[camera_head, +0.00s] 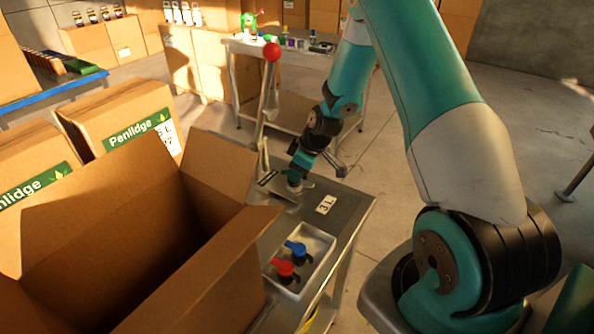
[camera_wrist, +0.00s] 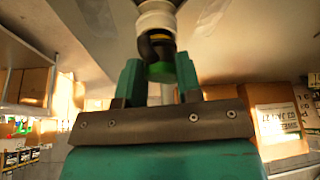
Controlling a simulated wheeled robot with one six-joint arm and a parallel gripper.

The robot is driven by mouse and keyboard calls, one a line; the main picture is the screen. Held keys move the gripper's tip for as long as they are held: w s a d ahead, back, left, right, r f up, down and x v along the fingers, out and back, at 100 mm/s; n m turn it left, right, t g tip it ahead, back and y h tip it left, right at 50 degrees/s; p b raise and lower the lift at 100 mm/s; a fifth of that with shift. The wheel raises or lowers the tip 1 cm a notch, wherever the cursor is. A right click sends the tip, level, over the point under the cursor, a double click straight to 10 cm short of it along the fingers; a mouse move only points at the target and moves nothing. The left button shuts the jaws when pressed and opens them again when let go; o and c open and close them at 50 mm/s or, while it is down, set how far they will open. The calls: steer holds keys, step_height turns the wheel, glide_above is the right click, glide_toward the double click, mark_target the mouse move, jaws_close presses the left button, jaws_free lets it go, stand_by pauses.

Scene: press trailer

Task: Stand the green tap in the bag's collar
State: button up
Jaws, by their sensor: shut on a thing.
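In the wrist view my gripper (camera_wrist: 159,82) has its two teal fingers on either side of the green tap (camera_wrist: 160,70). The tap shows a green end and a black body with a yellowish band. A white round collar (camera_wrist: 156,18) lies in line with the tap's black end. I cannot tell whether the tap is inside it or only against it. In the head view my gripper (camera_head: 297,182) points down at the near bench, beside the lever press (camera_head: 267,100) with its red ball. The tap is too small to make out there, and the bag is mostly hidden.
A white tray (camera_head: 318,250) holds a red tap (camera_head: 284,268) and a blue tap (camera_head: 297,249). A "3 L" card (camera_head: 326,204) lies on the bench (camera_head: 352,208). A large open carton (camera_head: 190,285) stands close on the left. Another table (camera_head: 290,50) stands behind.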

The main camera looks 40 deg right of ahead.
steer(key=o, duration=1)
steer(key=b+v, duration=0.3)
steer(key=v, duration=1.4)
steer(key=shift+s+r, duration=0.15)
steer(key=shift+r, duration=0.05)
steer(key=shift+a, duration=0.1)
